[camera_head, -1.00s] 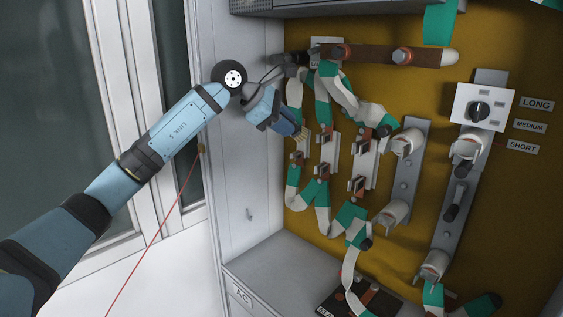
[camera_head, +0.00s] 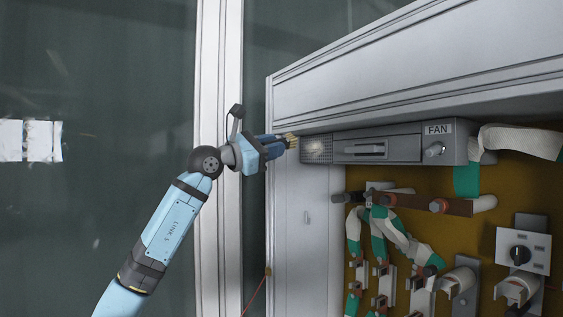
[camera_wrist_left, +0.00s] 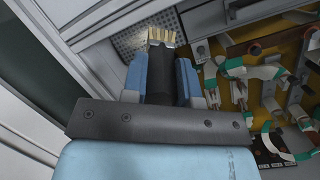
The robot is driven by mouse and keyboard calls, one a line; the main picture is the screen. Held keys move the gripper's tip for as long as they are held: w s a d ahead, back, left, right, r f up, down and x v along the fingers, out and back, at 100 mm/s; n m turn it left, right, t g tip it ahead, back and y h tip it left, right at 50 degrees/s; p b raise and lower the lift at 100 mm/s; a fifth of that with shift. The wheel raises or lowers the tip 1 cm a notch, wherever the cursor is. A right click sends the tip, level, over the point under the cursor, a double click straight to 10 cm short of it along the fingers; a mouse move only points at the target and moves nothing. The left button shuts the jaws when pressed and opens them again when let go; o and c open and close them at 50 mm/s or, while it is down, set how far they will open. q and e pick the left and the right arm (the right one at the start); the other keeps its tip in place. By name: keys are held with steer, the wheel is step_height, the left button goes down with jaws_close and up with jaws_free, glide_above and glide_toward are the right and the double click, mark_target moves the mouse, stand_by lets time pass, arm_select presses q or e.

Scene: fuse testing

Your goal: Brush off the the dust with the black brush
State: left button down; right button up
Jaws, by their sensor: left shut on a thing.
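The black brush (camera_wrist_left: 158,80) with pale tan bristles is between the blue fingers of my left gripper (camera_wrist_left: 161,70), which is shut on it. In the head view, the left gripper (camera_head: 272,146) is at the cabinet's upper left corner, and the bristles (camera_head: 291,140) point right. They are close to the left end of the grey FAN unit; I cannot tell if they touch it. A pale speckled patch (camera_head: 318,150), which may be the dust, lies on the grille at that end. The dotted grille (camera_wrist_left: 132,42) also shows beside the bristles in the wrist view. My right gripper is not in view.
The FAN unit (camera_head: 395,147) has a slot and a knob. Below it are cables, fuse holders and a switch (camera_head: 522,250) on the brown back panel. The cabinet's top frame (camera_head: 400,65) overhangs the unit. Left of the cabinet is a white post (camera_head: 218,70) and dark glass.

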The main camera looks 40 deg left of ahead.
mark_target(288, 150)
arm_select(q)
steer(key=shift+w+d+p, duration=0.15)
steer(key=shift+w+p, duration=0.15)
steer(key=shift+w, duration=0.3)
steer(key=p+x, duration=0.1)
steer(key=x, duration=0.2)
steer(key=shift+w+d+f+p, duration=0.15)
steer(key=shift+w+f+p, duration=0.1)
steer(key=shift+f+p, duration=0.1)
steer(key=shift+f+p+x, duration=0.2)
steer(key=shift+p+x, duration=0.1)
steer(key=shift+x, duration=0.45)
steer(key=shift+f+p+x, duration=0.15)
steer(key=shift+p+x, duration=0.15)
steer(key=shift+x, duration=0.45)
steer(key=shift+f+p+x, duration=0.2)
steer(key=shift+p+x, duration=0.1)
steer(key=shift+x, duration=0.45)
steer(key=shift+w+d, duration=0.25)
steer(key=shift+w, duration=0.2)
steer(key=w+a+p, duration=0.2)
steer(key=w+a, duration=0.1)
steer(key=a, duration=0.5)
steer(key=shift+w, duration=0.2)
stand_by(3.0)
